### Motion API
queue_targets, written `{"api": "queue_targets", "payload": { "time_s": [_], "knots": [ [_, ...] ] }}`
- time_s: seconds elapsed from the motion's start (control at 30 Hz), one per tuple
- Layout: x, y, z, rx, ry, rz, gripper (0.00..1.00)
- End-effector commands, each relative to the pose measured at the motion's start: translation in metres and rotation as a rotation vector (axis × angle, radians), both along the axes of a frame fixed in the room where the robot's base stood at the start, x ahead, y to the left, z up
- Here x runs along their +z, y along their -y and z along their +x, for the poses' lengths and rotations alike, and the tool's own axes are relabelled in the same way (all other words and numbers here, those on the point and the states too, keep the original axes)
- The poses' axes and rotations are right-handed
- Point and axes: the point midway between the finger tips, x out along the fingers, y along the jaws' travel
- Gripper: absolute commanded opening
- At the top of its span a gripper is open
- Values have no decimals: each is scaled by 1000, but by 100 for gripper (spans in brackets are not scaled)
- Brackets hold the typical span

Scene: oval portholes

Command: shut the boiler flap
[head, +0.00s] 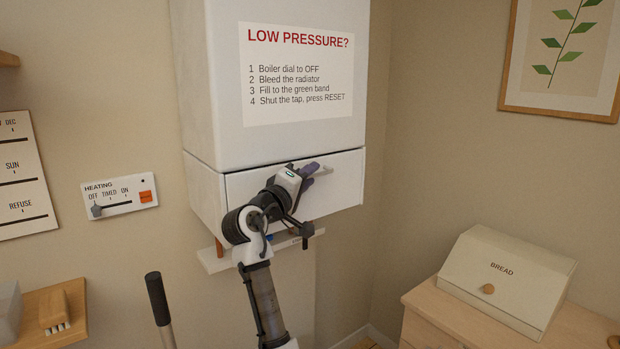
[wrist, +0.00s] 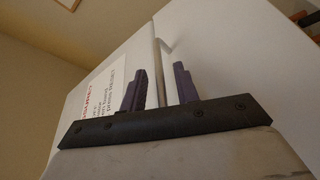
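The boiler flap (head: 342,186) is the white panel across the bottom of the white boiler (head: 205,90). It stands upright and looks nearly level with the front above; I cannot tell whether a small gap is left. A pale bar handle (head: 323,171) runs near its top edge. My gripper (head: 309,172) is at this top edge, beside and partly over the handle. In the wrist view, the two purple fingers of my gripper (wrist: 159,86) stand apart, near the seam between the boiler front and the flap. I see nothing clearly clamped between them; contact is unclear.
A narrow shelf (head: 213,262) sits under the boiler, partly behind my arm. A heating panel (head: 120,196) is on the wall to the left. A bread box (head: 508,282) stands on a wooden cabinet at right. The space in front of the flap's right part is clear.

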Motion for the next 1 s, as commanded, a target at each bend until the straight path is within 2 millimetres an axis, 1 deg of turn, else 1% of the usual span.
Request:
{"api": "queue_targets", "payload": {
  "time_s": [0.03, 0.17, 0.2, 0.4, 0.5, 0.6, 0.7, 1.0],
  "knots": [
    [-6, -5, -7, 2, 1, 0, 31],
    [-12, -21, -30, 6, 3, 0, 31],
    [-14, -25, -38, 5, 2, 0, 31],
    [-19, -48, -76, 4, 2, -1, 31],
    [-21, -56, -90, 3, 1, 0, 31],
    [-22, -62, -100, 2, 1, -1, 31],
    [-22, -65, -106, 1, 1, -1, 31],
    [-21, -66, -107, 0, -1, -1, 31]
  ]
}}
